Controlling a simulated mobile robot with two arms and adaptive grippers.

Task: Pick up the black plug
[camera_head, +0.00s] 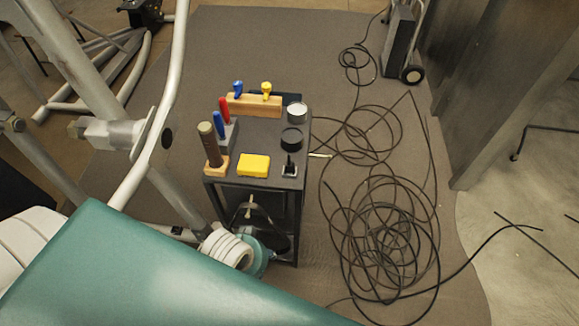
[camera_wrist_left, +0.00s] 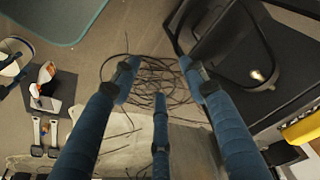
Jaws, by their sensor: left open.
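A small black upright piece on a pale-edged base (camera_head: 290,168), which looks like the black plug, stands at the front right of the dark table top. Behind it is a round black-topped piece (camera_head: 291,140); I cannot tell its exact kind. My left gripper (camera_wrist_left: 160,78) fills the left wrist view with three blue fingers spread apart, open, with nothing between them. The plug cannot be clearly made out in that view. I cannot clearly pick out a gripper in the head view, and my right gripper is not seen.
A yellow block (camera_head: 254,165), a wooden stand with a brown rod (camera_head: 210,145) and a wooden block (camera_head: 255,104) with blue and yellow knobs crowd the table. Black cable (camera_head: 385,235) lies coiled on the floor at right. A green padded surface (camera_head: 130,275) and pale tubular frame (camera_head: 165,95) border the left.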

